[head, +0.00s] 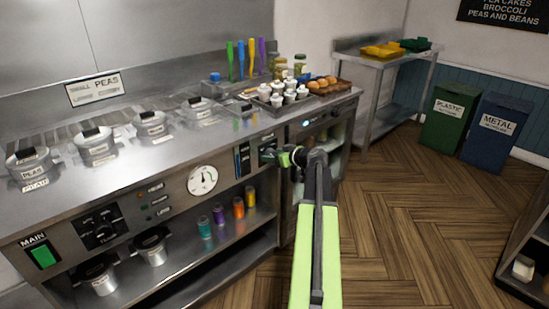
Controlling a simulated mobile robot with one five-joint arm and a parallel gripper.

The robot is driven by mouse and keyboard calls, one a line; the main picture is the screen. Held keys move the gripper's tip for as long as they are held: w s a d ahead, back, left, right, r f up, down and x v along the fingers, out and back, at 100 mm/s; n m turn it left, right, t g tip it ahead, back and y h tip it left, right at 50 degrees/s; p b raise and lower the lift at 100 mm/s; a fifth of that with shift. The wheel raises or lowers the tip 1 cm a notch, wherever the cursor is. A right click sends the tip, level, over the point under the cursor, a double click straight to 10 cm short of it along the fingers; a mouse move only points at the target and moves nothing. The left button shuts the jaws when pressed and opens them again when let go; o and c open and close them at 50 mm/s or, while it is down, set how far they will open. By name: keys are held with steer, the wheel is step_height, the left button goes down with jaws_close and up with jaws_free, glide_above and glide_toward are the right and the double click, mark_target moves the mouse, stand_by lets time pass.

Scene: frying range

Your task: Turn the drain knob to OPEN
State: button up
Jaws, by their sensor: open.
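My green and black arm reaches up from the bottom of the head view, and my gripper (283,157) is at the right end of the range's steel front panel. Its jaws are open. They are close to a small dark control (266,156) with green on it, which may be the drain knob. The gripper partly hides it, and I cannot tell whether they touch. Its label and setting are too small to read. Another black knob (103,231) sits on the left of the panel.
A round white gauge (202,180) and a green MAIN switch (43,256) are on the panel. Lidded pots (150,125) are set in the counter. A tray of white cups (285,97) stands above my gripper. Green and blue bins (451,117) stand at right. The wooden floor is clear.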

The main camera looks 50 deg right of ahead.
jaws_close()
stand_by(0.3)
steer(key=shift+d, duration=0.1)
steer(key=shift+s+d+f+m+t+y+b, duration=0.15)
steer(key=shift+m+t+y+b, duration=0.75)
steer(key=shift+m+b, duration=1.05)
steer(key=shift+w+f+m+t+y+b, duration=0.1)
steer(key=shift+m+t+y+b, duration=0.25)
steer(key=shift+m+y+b, duration=1.55)
steer(key=shift+s+d+f+m+t+y+b, duration=0.15)
steer(key=shift+m+t+y+b, duration=0.65)
steer(key=shift+m, duration=2.05)
steer(key=shift+w+a+r+h+b, duration=0.1)
steer(key=shift+h+b, duration=0.2)
jaws_free()
